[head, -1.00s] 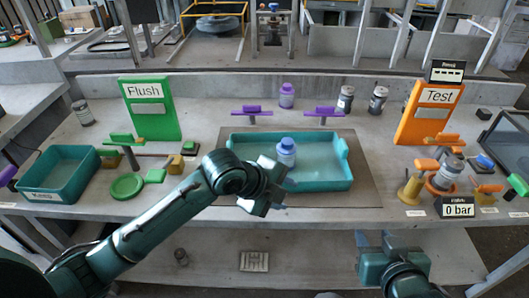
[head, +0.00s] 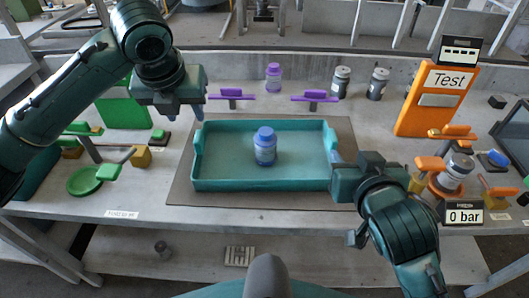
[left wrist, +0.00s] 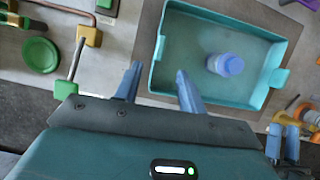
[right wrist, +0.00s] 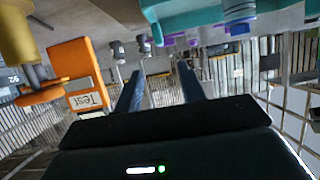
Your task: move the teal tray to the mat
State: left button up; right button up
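The teal tray (head: 225,184) lies on the grey-brown mat (head: 364,150), with bare mat around it. A blue-lidded bottle (head: 265,148) stands upright inside it. The tray also shows in the left wrist view (left wrist: 215,100) and partly, at the top, in the right wrist view (right wrist: 190,14). My left gripper (head: 178,112) is open and empty near the tray's left end; its fingers (left wrist: 158,70) point toward that end. My right gripper (head: 338,165) is by the tray's right end; its fingers (right wrist: 158,75) are apart and empty. I cannot tell whether it touches the tray.
Purple-handled fittings (head: 232,96) and a purple bottle (head: 273,77) stand behind the tray. Left are a green dish (head: 88,181) and green-handled valves. Right are the orange Test panel (head: 428,105), orange valves and a pressure display (head: 463,216). Two grey bottles (head: 341,82) stand at back.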

aim_at(198, 135)
pick_arm(q)
jog(key=x, duration=1.3)
jog(key=shift+w+d, duration=0.1)
pick_arm(e)
jog(key=x, duration=1.3)
jog(key=shift+w+f, duration=0.1)
pick_arm(q)
jog(key=shift+c, duration=0.4)
pick_arm(e)
jog(key=shift+c, duration=0.4)
pick_arm(q)
grip_shut()
pick_arm(e)
grip_shut()
